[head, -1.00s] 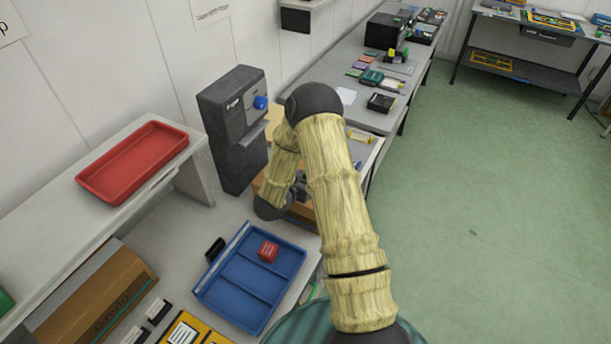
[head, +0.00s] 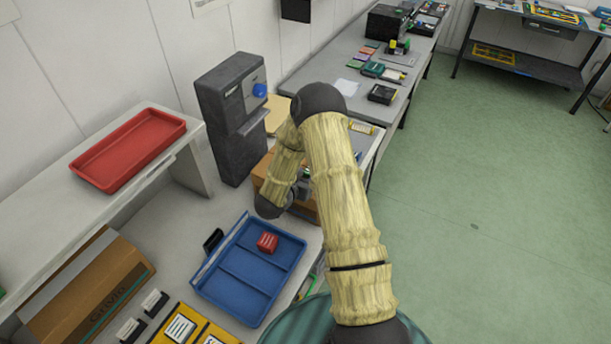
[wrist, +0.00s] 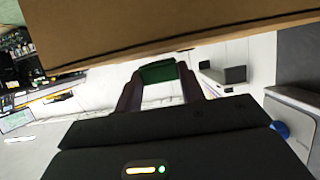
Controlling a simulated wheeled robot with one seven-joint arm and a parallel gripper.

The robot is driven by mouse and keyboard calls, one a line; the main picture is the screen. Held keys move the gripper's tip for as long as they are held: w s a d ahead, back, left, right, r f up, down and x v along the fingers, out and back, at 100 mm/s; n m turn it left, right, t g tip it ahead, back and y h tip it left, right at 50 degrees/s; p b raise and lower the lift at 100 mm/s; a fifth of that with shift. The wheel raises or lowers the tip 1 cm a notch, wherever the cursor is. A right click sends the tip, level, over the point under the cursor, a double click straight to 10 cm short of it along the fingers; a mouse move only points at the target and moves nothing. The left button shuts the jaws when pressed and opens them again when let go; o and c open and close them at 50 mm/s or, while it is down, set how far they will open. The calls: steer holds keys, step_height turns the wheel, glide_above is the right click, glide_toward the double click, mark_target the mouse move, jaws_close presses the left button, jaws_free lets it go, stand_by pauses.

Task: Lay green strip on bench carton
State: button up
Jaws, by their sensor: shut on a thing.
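In the wrist view my gripper (wrist: 158,82) is shut on a dark green strip (wrist: 158,71), held across between its two fingertips. The brown carton (wrist: 150,28) fills the top of that view, close to the strip; I cannot tell whether they touch. In the head view the carton (head: 263,168) stands on the bench beside the dark grey machine, mostly behind my arm. My gripper (head: 303,188) shows only in part there, in front of the carton, and the strip cannot be made out clearly.
A blue divided tray (head: 243,281) holding a red block (head: 267,242) lies on the near bench. A red tray (head: 128,150) sits on the raised shelf. A dark grey machine (head: 232,115) with a blue knob stands behind the carton. Green floor at right is clear.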

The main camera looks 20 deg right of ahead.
steer(key=shift+f+b, duration=0.35)
steer(key=shift+f, duration=0.2)
steer(key=o, duration=1)
steer(key=b+v, duration=0.4)
steer(key=v, duration=1.3)
steer(key=shift+r, duration=0.2)
steer(key=shift+s+a, duration=0.1)
steer(key=shift+s, duration=0.05)
